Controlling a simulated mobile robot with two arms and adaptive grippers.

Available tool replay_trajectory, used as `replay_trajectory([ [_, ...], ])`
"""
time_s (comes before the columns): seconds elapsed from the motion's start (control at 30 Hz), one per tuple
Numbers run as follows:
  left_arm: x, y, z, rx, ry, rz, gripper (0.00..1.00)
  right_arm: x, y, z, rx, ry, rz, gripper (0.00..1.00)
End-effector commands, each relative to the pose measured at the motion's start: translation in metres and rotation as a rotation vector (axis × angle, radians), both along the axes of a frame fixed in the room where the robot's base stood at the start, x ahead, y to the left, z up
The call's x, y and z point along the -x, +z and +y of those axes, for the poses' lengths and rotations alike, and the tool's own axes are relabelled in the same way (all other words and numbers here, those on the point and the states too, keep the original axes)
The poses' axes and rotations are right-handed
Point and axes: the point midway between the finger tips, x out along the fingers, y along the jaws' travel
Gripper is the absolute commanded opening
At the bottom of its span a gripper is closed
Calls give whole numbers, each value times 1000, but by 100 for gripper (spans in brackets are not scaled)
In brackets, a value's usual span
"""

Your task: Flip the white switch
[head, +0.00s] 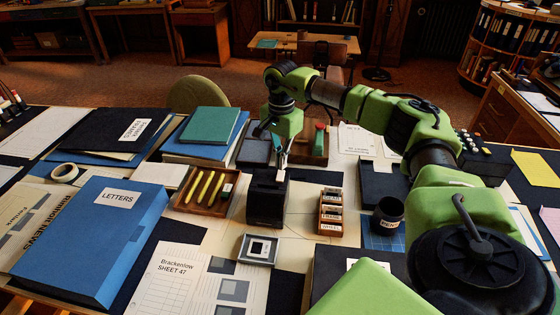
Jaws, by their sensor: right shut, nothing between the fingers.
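My right gripper (280,160) hangs down from the green arm that comes in from the right. Its fingers are shut and hold nothing. The fingertips are just above or at the top of an upright black box (267,204) in the middle of the table. A small white patch (281,176) shows at the fingertips by the box's top; I cannot tell whether it is the white switch, or whether the fingers touch it. A grey-framed square (245,249) with a dark and white centre lies in front of the box. My left gripper is not in view.
A wooden tray with yellow sticks (205,190) stands left of the box, and a wooden rack of labelled blocks (331,212) stands to its right. A dark cup (388,214) is farther right. A blue LETTERS box (95,240) fills the left front.

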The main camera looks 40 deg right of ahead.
Motion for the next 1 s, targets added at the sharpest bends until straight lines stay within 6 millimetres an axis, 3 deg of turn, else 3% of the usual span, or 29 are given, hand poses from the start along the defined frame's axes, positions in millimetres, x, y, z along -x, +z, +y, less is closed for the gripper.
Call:
replay_trajectory([
  [1.0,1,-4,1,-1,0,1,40,0,-8,0,0,0,0,0],
])
